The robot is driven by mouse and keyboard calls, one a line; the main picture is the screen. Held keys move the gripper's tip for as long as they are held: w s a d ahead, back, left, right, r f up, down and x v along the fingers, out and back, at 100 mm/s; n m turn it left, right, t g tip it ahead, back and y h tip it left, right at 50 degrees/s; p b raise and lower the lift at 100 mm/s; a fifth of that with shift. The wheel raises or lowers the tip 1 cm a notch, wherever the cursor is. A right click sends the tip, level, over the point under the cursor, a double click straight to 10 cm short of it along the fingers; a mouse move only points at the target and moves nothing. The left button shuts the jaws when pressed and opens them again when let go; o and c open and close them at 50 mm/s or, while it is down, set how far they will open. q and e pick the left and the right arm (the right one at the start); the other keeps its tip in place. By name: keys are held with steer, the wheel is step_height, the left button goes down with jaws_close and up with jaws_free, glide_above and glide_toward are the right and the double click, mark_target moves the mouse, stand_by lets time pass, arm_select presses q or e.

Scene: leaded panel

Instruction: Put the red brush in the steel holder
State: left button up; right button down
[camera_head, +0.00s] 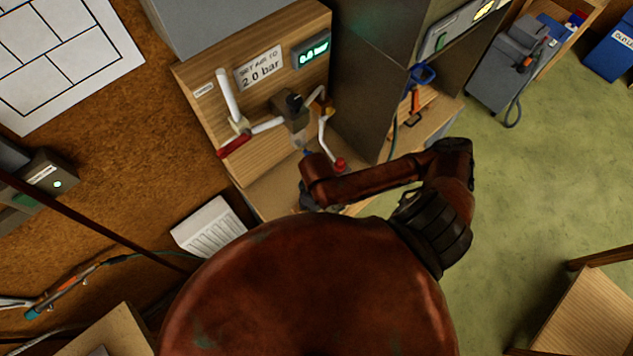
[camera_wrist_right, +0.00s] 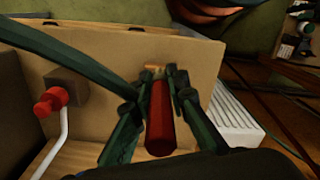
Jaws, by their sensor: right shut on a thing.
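In the right wrist view, my right gripper (camera_wrist_right: 160,98) is shut on a red cylinder with a tan end, which looks like the red brush (camera_wrist_right: 160,128). Its far end points at a wooden board. In the head view my right gripper (camera_head: 307,188) is small and dark beside the wooden stand, partly covered by my arm; the brush cannot be made out there. I cannot pick out the steel holder with certainty in either view. My left gripper is not in view.
The wooden stand (camera_head: 205,90) carries a 2.0 bar sign, white pipes, a red lever handle (camera_head: 234,146) and a red knob (camera_head: 339,165), close to my right gripper. A white slatted block (camera_head: 210,228) lies left of it. Cables and an orange-teal tool (camera_head: 62,289) lie at lower left.

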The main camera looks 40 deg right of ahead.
steer(key=w+d+f+b, duration=0.2)
steer(key=d+f, duration=0.1)
steer(key=w+d+f+b, duration=0.1)
steer(key=w+d+f, duration=0.1)
steer(key=w+d, duration=0.1)
steer(key=w+d+f+b, duration=0.2)
steer(key=d+f, duration=0.1)
steer(key=d, duration=0.1)
steer(key=shift+w+f+b, duration=0.25)
steer(key=shift+f+b, duration=0.05)
steer(key=shift+f, duration=0.05)
steer(key=shift+w+d+f, duration=0.15)
steer(key=shift+f, duration=0.1)
steer(key=f, duration=0.3)
steer(key=shift+d+f+p, duration=0.2)
steer(key=shift+p, duration=0.2)
steer(key=shift+f, duration=0.15)
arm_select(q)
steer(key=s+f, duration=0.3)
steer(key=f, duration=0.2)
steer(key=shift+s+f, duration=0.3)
arm_select(e)
steer(key=c, duration=1.9)
jaws_free()
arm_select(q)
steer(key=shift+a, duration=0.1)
